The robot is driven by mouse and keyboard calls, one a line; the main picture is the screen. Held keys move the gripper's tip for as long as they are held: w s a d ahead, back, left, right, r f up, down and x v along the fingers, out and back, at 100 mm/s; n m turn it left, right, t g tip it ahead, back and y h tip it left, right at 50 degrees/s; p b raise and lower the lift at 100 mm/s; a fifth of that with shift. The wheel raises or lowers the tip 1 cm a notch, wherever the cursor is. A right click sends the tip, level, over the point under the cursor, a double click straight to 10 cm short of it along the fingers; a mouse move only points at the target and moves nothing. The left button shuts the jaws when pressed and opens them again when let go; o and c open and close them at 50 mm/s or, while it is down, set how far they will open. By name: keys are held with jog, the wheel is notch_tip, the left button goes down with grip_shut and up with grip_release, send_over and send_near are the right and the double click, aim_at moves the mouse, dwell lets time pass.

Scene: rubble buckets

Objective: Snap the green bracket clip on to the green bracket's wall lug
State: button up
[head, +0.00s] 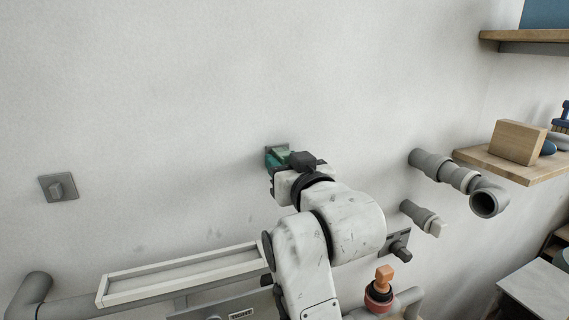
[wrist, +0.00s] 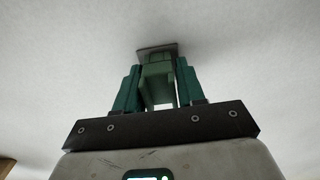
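The green bracket clip (wrist: 157,72) is between my gripper's two teal fingers in the wrist view, with the fingers against its sides. My gripper (wrist: 158,68) looks shut on it. The clip's far end is at a small grey square wall plate (wrist: 166,48), the bracket's base. The lug is hidden behind the clip, so I cannot tell whether the clip is seated on it. In the head view, my gripper (head: 277,160) is close to the wall at the plate (head: 284,147), and my wrist hides part of the clip (head: 282,154).
A grey wall plate with a knob (head: 60,188) is at the left. Grey pipe stubs (head: 430,164) and a wooden shelf with a block (head: 517,142) are at the right. A white-framed rail (head: 180,273) and an orange-topped fitting (head: 380,288) are below. The wall around the bracket is clear.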

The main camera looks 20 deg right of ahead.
jog(key=o, duration=0.4)
jog(key=s+b, duration=0.2)
jog(key=s, duration=0.8)
jog(key=shift+s, duration=0.4)
jog(key=shift+f, duration=0.1)
